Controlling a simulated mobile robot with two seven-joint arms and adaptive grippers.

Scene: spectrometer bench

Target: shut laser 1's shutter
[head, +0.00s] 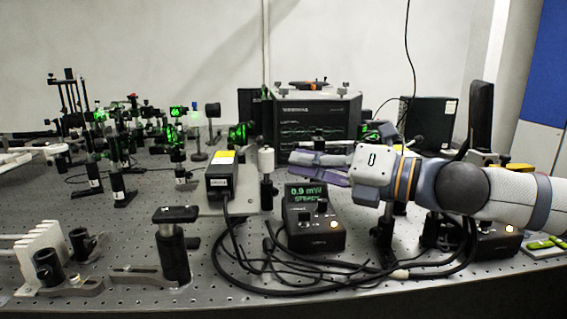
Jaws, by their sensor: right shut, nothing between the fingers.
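A black laser-like box (220,182) with a yellow-and-white label on top sits on a pale plate left of centre. I cannot tell from a readable label which laser it is, and I cannot make out its shutter clearly. A white-topped post (266,162) stands just right of it. My right gripper (293,164) comes in from the right and points left, its fingers shut and empty. Its tips are right of the white-topped post and above a small meter (314,217) reading "0.9 mW STEADY". My left gripper is not in view.
Black cables (250,262) loop across the bench around the meter. A black post clamp (174,245) stands at the front left. Optic mounts, some lit green (177,112), crowd the back left. A large instrument box (312,118) stands behind my gripper.

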